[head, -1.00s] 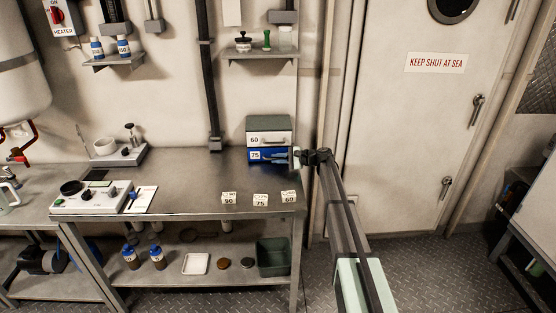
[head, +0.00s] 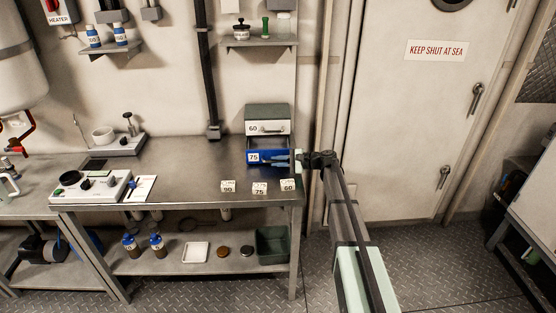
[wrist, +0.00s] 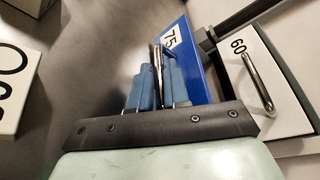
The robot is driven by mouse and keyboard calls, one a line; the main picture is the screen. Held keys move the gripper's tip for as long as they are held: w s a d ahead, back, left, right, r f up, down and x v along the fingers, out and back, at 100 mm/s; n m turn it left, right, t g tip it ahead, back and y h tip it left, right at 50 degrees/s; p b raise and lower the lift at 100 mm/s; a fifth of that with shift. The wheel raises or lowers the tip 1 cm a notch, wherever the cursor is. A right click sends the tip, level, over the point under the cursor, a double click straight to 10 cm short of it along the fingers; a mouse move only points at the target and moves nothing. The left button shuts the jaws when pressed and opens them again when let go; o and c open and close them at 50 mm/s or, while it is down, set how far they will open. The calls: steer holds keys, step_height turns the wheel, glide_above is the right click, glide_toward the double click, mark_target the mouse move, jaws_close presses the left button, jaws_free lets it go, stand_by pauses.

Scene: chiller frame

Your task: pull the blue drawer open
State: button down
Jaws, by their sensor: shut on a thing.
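The blue drawer (head: 268,163), labelled 75, is the lower drawer of a small cabinet on the bench. It stands partly open, with a dark gap behind its front. It also shows in the wrist view (wrist: 202,66), tilted. My gripper (head: 276,157) reaches in from the right. In the wrist view, its blue fingers (wrist: 157,76) are shut on the drawer's metal handle (wrist: 158,58). The fingers hide part of the handle.
Above is a white drawer (head: 270,128) labelled 60, shut, with its own handle (wrist: 258,84). Number cards (head: 259,188) stand near the bench's front edge. The bench (head: 200,165) is clear left of the cabinet. A white door is behind my arm.

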steer(key=c, duration=1.2)
jaws_free()
steer(key=shift+d, duration=0.1)
steer(key=v, duration=1.3)
steer(key=shift+s+d+r, duration=0.1)
steer(key=shift+s+d, duration=0.05)
steer(key=shift+d, duration=0.1)
